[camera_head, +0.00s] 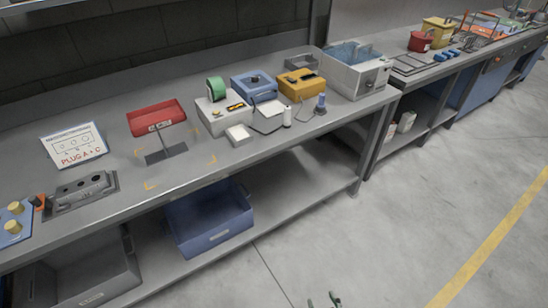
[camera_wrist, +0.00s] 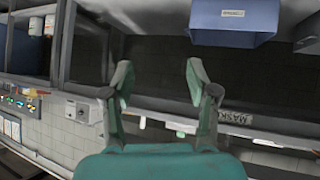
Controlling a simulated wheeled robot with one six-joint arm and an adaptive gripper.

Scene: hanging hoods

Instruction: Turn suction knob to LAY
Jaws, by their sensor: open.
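No knob marked LAY can be read in either view. In the wrist view a small pale box with a round knob-like part (camera_wrist: 84,111) sits on the tiled wall at left; its marking is too small to read. In the head view yellow knobs (camera_head: 15,208) stand on a blue panel (camera_head: 10,238) at the far left edge, with no legible label. My gripper (camera_wrist: 159,76) is open and empty in the wrist view, apart from everything. Its fingertips (camera_head: 324,301) just show at the bottom edge of the head view, over the floor.
A long grey bench (camera_head: 105,207) carries a red tray (camera_head: 156,117), a sign, coloured boxes and a grey tank (camera_head: 357,76). A blue bin (camera_head: 209,222) is on its lower shelf. Open floor (camera_head: 440,200) lies at right. The wrist view shows a "MASK" label (camera_wrist: 237,119).

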